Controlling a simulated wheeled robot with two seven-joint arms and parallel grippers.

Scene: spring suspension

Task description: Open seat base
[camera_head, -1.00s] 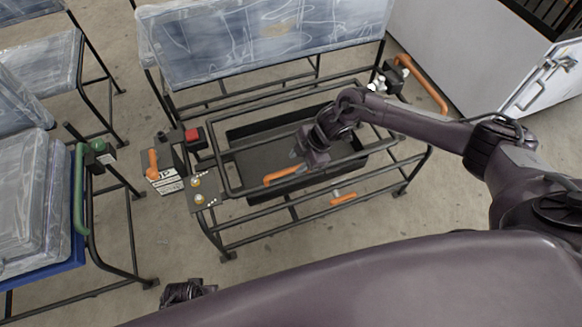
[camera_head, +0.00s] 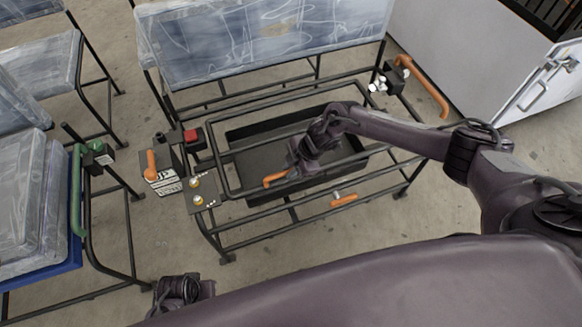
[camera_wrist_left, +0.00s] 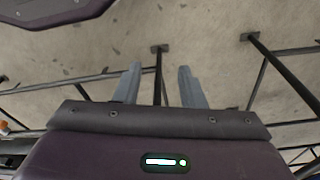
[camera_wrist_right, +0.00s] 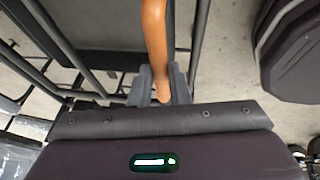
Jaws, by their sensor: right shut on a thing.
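The seat base is a black metal tube frame (camera_head: 213,158) with a dark open box (camera_head: 255,160) inside its lower part. An orange handle (camera_head: 274,180) sits on the near bar of its upper frame. My right gripper (camera_head: 290,174) is at this handle. In the right wrist view, the gripper (camera_wrist_right: 160,85) is shut on the orange handle (camera_wrist_right: 155,35), which runs between its fingers. My left gripper (camera_wrist_left: 160,85) has its fingers apart and nothing between them. In the head view only a dark part of my left arm shows at the bottom, and its fingers are hidden.
A second orange handle (camera_head: 344,200) is on the lower front bar. A clear-wrapped backrest (camera_head: 260,40) stands behind. A control plate (camera_head: 201,191) and red block (camera_head: 191,136) are at the left. Another wrapped seat (camera_head: 25,200) stands left. A white cabinet (camera_head: 480,60) is at the right.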

